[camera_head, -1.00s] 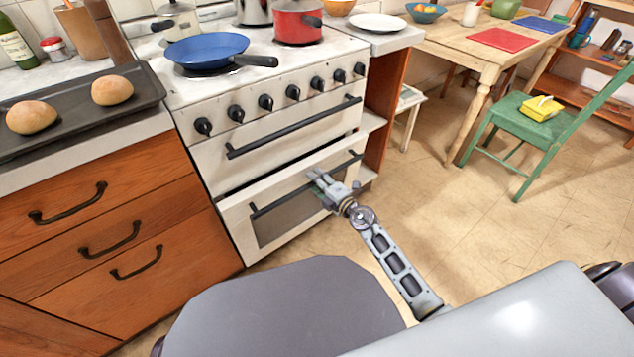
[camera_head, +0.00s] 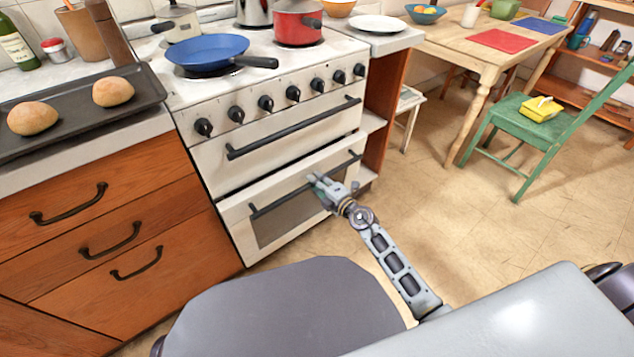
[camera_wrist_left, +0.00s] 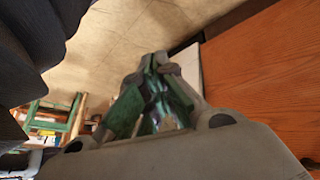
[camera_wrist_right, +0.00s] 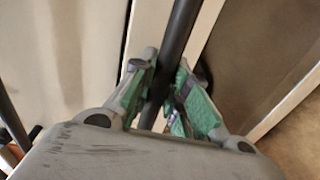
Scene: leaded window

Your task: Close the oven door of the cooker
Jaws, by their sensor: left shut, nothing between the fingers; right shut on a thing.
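The white cooker (camera_head: 215,119) stands left of centre in the head view. Its lower oven door (camera_head: 234,219) has a dark window and looks almost flush with the front, perhaps slightly ajar at the top. My right gripper (camera_head: 317,183) is at the door's black bar handle (camera_head: 275,204), right of its middle. In the right wrist view the handle (camera_wrist_right: 178,35) runs between the fingers of my right gripper (camera_wrist_right: 165,75), which are shut on it. My left gripper (camera_wrist_left: 159,65) shows only in the left wrist view, shut and empty, near brown wood.
Wooden drawers (camera_head: 110,235) adjoin the cooker on the left. A blue pan (camera_head: 207,52) and red pot (camera_head: 297,22) stand on the hob. A green chair (camera_head: 535,125) and wooden table (camera_head: 460,45) stand at the right. The floor (camera_head: 440,205) between is clear.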

